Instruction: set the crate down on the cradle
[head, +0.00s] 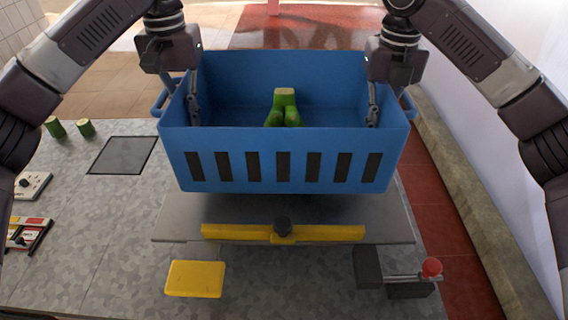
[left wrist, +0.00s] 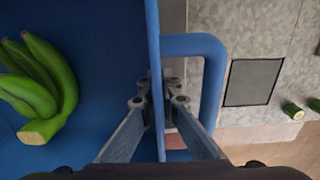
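The blue crate (head: 285,160) is level in the middle of the head view, with a green banana bunch (head: 284,108) inside. It appears to hang above the grey plate of the cradle (head: 180,228), with a shadow below it. My left gripper (head: 194,102) is shut on the crate's left side wall; the left wrist view shows its fingers (left wrist: 162,95) on both sides of that wall, beside the handle. My right gripper (head: 372,104) is at the right side wall, one finger inside; its outer finger is hidden. The crate hides the cradle's far part.
In front are a yellow block (head: 195,279) and a red-knobbed lever (head: 431,268). A dark square (head: 122,155) and cut green stems (head: 85,128) are at left.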

